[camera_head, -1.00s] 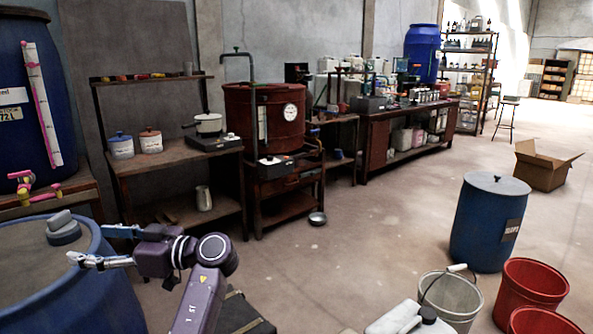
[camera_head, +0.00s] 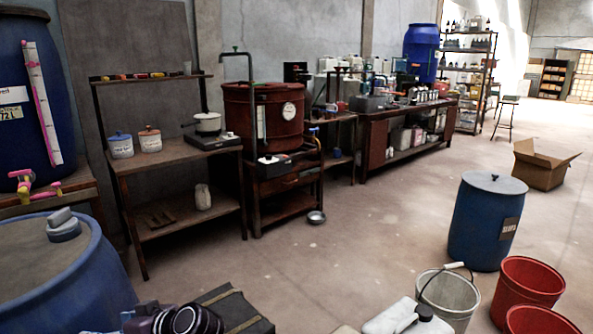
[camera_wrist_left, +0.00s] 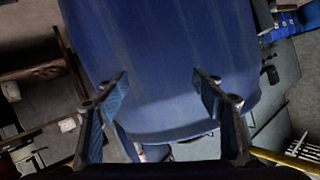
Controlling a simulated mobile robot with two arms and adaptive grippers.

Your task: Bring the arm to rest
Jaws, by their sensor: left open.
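My left arm shows only as a purple link at the bottom edge of the head view, low beside the blue vat (camera_head: 75,275). In the left wrist view my left gripper (camera_wrist_left: 160,95) is open, its two blue-padded fingers wide apart. Nothing is between the fingers. A large blue surface (camera_wrist_left: 165,50), which looks like a drum wall, fills the view behind them; I cannot tell how far away it is. My right gripper is in neither view.
A dark case (camera_head: 232,312) lies on the floor by my arm. A wooden bench (camera_head: 178,157) and a red vat (camera_head: 268,120) stand behind. A blue drum (camera_head: 485,222), a grey bucket (camera_head: 447,297) and red buckets (camera_head: 526,285) stand right.

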